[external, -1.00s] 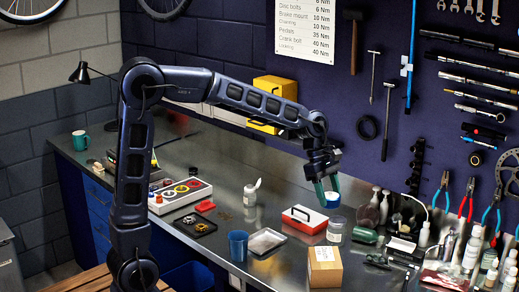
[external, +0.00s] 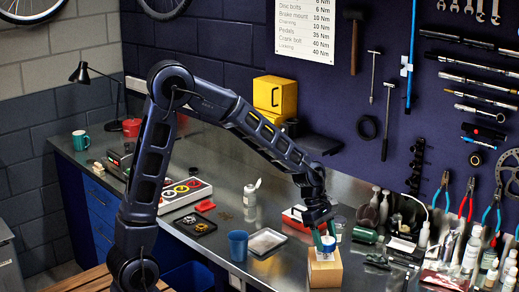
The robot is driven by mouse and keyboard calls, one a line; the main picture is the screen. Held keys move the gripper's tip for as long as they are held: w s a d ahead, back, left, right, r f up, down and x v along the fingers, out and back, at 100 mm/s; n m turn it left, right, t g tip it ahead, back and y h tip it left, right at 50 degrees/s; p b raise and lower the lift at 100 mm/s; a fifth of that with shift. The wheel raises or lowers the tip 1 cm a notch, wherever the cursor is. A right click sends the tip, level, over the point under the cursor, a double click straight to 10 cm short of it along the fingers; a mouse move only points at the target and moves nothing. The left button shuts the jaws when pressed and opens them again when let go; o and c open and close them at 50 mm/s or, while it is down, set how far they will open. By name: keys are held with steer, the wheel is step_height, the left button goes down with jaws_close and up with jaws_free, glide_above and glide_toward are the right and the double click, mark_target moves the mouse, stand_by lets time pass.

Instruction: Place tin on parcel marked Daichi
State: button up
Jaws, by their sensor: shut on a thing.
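A small tin (external: 327,242), blue with a pale top, is between the green-tipped fingers of my gripper (external: 325,243). The gripper is shut on it and points down. The tin is at the top of a tan cardboard parcel (external: 324,275) near the bench's front edge. I cannot tell whether it touches the parcel's top. The parcel has a pale label on its top, partly hidden by the tin and fingers. No name can be read on it.
A red and white box (external: 294,215) and a clear jar (external: 340,228) stand behind the parcel. A metal tray (external: 267,241) and a blue cup (external: 238,246) are to its left. Bottles and tools crowd the bench (external: 225,215) on the right.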

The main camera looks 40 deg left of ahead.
mark_target(323, 238)
steer(key=shift+f, duration=1.6)
steer(key=shift+f, duration=0.1)
steer(key=o, duration=1)
steer(key=v, duration=1.1)
steer(key=s+a+r+m+t+y, duration=0.1)
steer(key=s+a+r+m, duration=0.3)
steer(key=s+a, duration=0.25)
steer(key=s+a+r+m+t+y, duration=0.1)
steer(key=s+a+r+m+t, duration=0.1)
steer(key=s+a+r+m, duration=0.45)
steer(key=s+a+f+m+t+y, duration=0.1)
steer(key=s+a+m+y, duration=0.1)
steer(key=s+a+m, duration=0.5)
steer(key=s+a, duration=0.6)
steer(key=shift+s+a+f+t, duration=0.25)
steer(key=shift+s+f+t, duration=0.05)
steer(key=shift+f, duration=0.05)
